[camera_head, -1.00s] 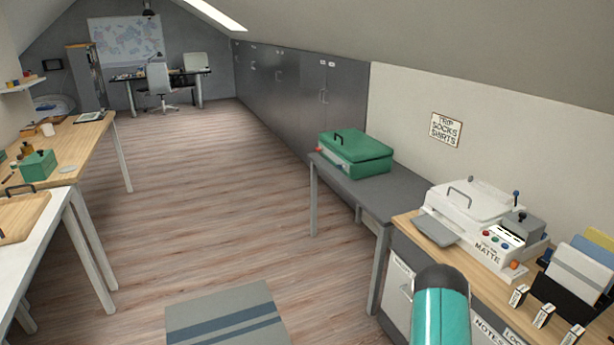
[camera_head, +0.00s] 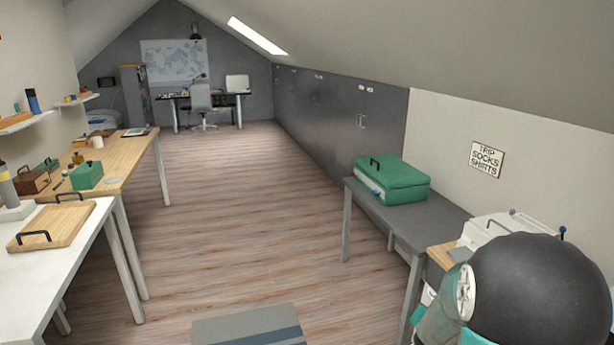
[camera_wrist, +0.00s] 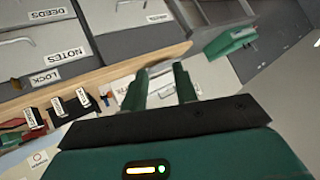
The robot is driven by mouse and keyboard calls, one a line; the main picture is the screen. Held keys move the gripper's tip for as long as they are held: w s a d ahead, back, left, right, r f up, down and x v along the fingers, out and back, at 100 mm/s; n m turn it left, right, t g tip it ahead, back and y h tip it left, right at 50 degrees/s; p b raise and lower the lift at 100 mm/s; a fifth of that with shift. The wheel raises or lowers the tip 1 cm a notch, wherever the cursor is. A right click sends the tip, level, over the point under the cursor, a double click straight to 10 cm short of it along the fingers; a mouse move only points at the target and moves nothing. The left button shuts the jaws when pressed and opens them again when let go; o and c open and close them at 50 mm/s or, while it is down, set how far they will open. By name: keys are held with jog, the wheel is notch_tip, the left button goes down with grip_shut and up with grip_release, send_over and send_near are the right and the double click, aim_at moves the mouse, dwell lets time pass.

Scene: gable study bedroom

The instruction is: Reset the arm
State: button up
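My gripper (camera_wrist: 160,88) shows in the wrist view. In the head view my arm fills the lower right corner as a large dark rounded joint with teal and grey parts. The fingers do not show in the head view.
A green case (camera_head: 392,182) lies on a grey bench (camera_head: 425,217) at right. Left stand a white table (camera_head: 50,260) with a wooden board (camera_head: 52,226) and a wooden table (camera_head: 125,160) with a green box (camera_head: 87,176). The wooden floor (camera_head: 230,220) between is clear, with a grey mat (camera_head: 245,325).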

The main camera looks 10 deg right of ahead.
jog(key=s+a+r+n+y, duration=0.3)
jog(key=a+r, duration=0.4)
jog(key=a, duration=0.2)
jog(key=s+a+r+n+y, duration=0.3)
jog(key=a+r+n, duration=0.1)
jog(key=a+r, duration=0.4)
jog(key=s+a+r+n+g, duration=0.1)
jog(key=s+a, duration=0.3)
jog(key=s, duration=0.4)
jog(key=s+a+r+n+g, duration=0.2)
jog(key=s+a+r+n, duration=0.1)
jog(key=s, duration=0.5)
jog(key=shift+s+a+r+n, duration=0.15)
jog(key=shift+s+a+n, duration=0.05)
jog(key=shift+a+n, duration=0.15)
jog(key=shift+d, duration=0.2)
